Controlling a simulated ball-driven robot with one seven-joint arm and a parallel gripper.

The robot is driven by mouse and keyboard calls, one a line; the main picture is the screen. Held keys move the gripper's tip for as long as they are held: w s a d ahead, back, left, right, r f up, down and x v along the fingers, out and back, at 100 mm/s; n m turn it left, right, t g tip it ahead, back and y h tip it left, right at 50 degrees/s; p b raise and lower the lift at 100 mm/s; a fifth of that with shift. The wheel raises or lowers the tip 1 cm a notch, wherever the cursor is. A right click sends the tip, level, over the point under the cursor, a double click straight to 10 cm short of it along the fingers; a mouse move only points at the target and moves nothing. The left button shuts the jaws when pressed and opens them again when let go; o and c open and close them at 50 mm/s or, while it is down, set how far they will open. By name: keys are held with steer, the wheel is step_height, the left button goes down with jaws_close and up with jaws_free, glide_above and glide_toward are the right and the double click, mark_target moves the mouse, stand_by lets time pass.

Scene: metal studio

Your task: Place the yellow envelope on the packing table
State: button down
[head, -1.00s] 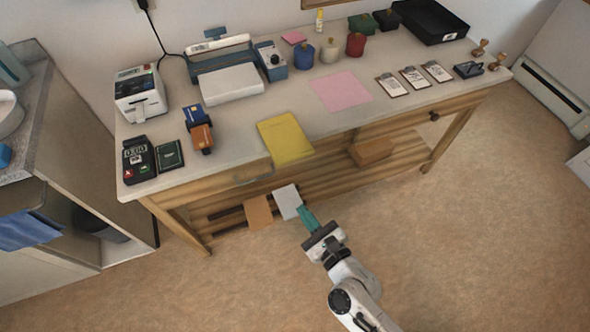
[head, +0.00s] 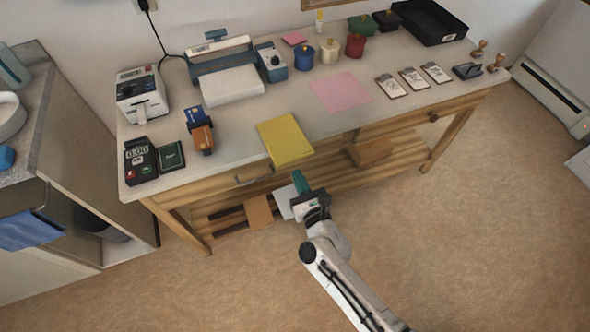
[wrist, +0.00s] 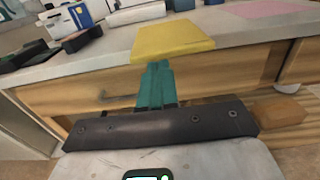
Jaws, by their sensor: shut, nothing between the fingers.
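The yellow envelope (head: 285,139) lies flat on the packing table (head: 232,149), at its front edge and slightly over it. The envelope also shows in the wrist view (wrist: 172,40), just beyond my fingertips. My gripper (head: 299,180) is in front of the table, below and in front of the envelope. In the wrist view its teal fingers (wrist: 156,80) are together with nothing between them. I cannot tell from the pictures whether the fingertips touch the envelope's edge.
A brown box (head: 370,152) sits further right. A pink sheet (head: 341,91) lies behind the yellow envelope. A card stand (head: 199,130) stands left of it.

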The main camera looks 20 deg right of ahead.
mark_target(290, 161)
steer(key=shift+w, duration=1.4)
steer(key=w+b, duration=0.2)
steer(key=w, duration=0.1)
steer(key=shift+w, duration=0.15)
steer(key=shift+f, duration=0.1)
